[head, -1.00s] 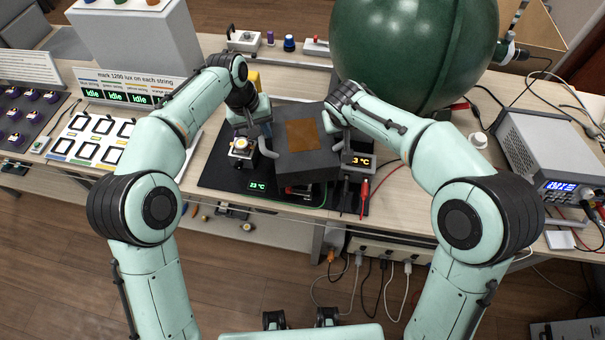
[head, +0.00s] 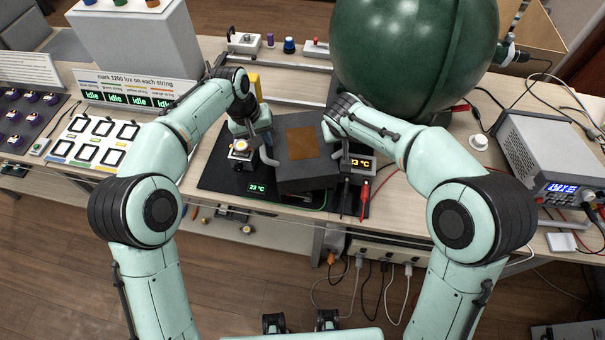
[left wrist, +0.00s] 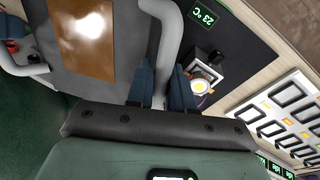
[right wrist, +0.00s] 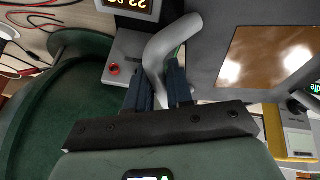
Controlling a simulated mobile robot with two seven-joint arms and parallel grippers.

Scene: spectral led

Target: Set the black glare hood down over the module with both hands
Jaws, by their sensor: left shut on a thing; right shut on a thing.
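The black glare hood (head: 310,174) is a dark box with a copper-brown patch on top and a bent grey handle on each side. It is over the black mat (head: 216,178). My left gripper (head: 262,147) is shut on its left handle, also seen in the left wrist view (left wrist: 161,82). My right gripper (head: 338,149) is shut on its right handle, also seen in the right wrist view (right wrist: 158,86). I cannot make out the module under the hood, or whether the hood touches the mat.
A small device with a glowing yellow disc (head: 240,147) stands just left of the hood. A display box (head: 360,163) and red lead are close on the right. A big green sphere (head: 410,50) stands behind my right arm. The bench's front edge is close to the mat.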

